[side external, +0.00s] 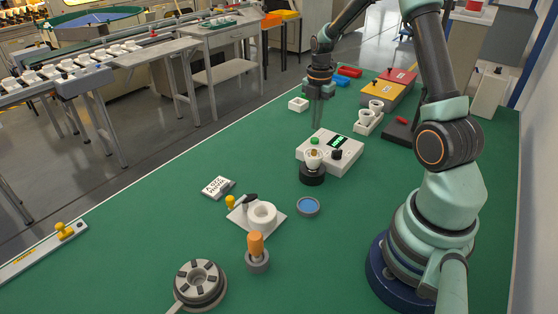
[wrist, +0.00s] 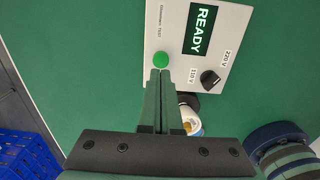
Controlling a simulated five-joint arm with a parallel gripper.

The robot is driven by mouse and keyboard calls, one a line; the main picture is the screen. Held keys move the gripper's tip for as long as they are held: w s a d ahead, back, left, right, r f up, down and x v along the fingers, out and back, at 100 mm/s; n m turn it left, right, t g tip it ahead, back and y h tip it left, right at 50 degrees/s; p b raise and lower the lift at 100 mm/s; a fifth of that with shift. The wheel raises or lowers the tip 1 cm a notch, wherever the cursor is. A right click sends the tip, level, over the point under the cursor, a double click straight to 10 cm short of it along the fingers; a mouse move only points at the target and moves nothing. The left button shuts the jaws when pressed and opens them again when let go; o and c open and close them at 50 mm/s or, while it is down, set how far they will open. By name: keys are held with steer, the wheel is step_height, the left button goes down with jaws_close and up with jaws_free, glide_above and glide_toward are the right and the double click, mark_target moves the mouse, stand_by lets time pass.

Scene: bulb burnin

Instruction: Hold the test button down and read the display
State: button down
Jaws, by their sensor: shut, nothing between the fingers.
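The white tester box (side external: 345,163) stands on the green bench, and its top fills the upper wrist view (wrist: 218,25). Its display (wrist: 199,29) reads READY in the wrist view. The round green test button (wrist: 161,60) sits on the same face, and it also shows in the side view (side external: 314,141). A black knob (wrist: 210,78) lies between the labels 110 V and 220 V. My gripper (wrist: 160,74) is shut and empty, its tips just beside the button in the wrist view. In the side view my gripper (side external: 316,126) points down and appears slightly above the button.
A bulb (side external: 313,158) stands in a black socket (side external: 312,175) before the box, partly hidden by my fingers in the wrist view. A holder with white bulbs (side external: 369,124) is behind right. A white ring fixture (side external: 262,215) and blue-topped round dish (side external: 308,207) lie nearer.

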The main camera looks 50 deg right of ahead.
mark_target(315, 140)
steer(key=shift+f, duration=1.75)
steer(key=shift+f, duration=0.9)
steer(key=shift+s+f, duration=0.1)
steer(key=shift+f, duration=0.1)
steer(key=shift+s, duration=0.1)
steer(key=shift+r, duration=0.15)
step_height(315, 140, up, 15)
steer(key=shift+w+f, duration=0.2)
steer(key=shift+w, duration=0.2)
